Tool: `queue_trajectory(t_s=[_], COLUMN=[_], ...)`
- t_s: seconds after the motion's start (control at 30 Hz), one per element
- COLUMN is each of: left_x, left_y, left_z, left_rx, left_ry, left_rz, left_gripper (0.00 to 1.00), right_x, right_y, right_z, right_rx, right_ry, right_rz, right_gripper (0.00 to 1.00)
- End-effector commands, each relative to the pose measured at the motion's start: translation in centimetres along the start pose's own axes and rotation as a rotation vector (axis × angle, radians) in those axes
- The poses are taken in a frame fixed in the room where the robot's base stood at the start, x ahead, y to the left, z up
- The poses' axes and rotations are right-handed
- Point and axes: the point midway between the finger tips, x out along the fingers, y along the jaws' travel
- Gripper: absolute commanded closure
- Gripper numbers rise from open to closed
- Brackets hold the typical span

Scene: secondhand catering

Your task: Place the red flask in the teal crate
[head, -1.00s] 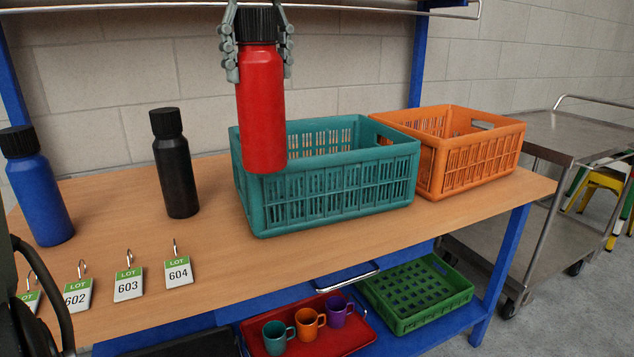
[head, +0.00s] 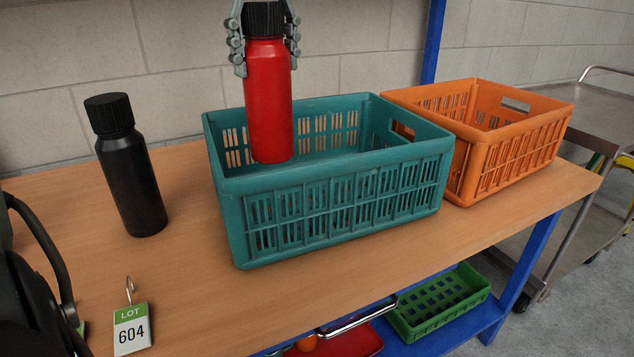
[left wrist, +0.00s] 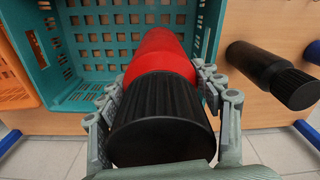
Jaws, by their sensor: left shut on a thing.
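The red flask (head: 268,100) with a black cap hangs upright from my left gripper (head: 264,35), which is shut on it around the cap and neck. The flask's lower end shows inside the outline of the teal crate (head: 340,200), above or within its opening behind the near wall; whether it touches the floor cannot be told. In the left wrist view the flask (left wrist: 160,55) points toward the crate's slotted interior (left wrist: 85,100), between the two fingers (left wrist: 160,110). My right gripper does not show.
An orange crate (head: 510,150) stands right of the teal crate. Below are a green crate (head: 440,310) and a red tray (head: 350,343). A metal cart (head: 590,110) is at the right.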

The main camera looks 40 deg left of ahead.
Motion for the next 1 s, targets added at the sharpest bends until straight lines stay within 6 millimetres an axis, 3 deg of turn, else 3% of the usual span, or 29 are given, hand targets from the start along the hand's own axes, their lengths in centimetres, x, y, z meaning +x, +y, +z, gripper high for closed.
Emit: queue_trajectory(t_s=[0.17, 0.43, 0.67, 0.83, 1.0], left_x=[1.6, 6.3, 8.1, 10.5, 11.0], left_y=[-0.1, -0.1, 0.0, 0.0, 0.0], left_z=[0.1, 0.1, 0.1, 0.1, 0.1], left_rx=[0.001, 0.001, 0.0, 0.002, 0.001], left_ry=[0.0, 0.0, 0.0, 0.001, 0.002], left_rz=[0.0, 0.001, 0.002, 0.0, 0.003], left_gripper=[0.95, 0.95, 0.95, 0.95, 0.95], right_x=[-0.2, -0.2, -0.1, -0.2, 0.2], right_y=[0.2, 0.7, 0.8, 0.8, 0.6], right_z=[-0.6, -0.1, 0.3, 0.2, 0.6], right_rx=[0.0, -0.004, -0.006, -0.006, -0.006], right_ry=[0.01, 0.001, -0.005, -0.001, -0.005], right_rz=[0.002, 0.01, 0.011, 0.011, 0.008], right_gripper=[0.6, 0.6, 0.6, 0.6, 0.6])
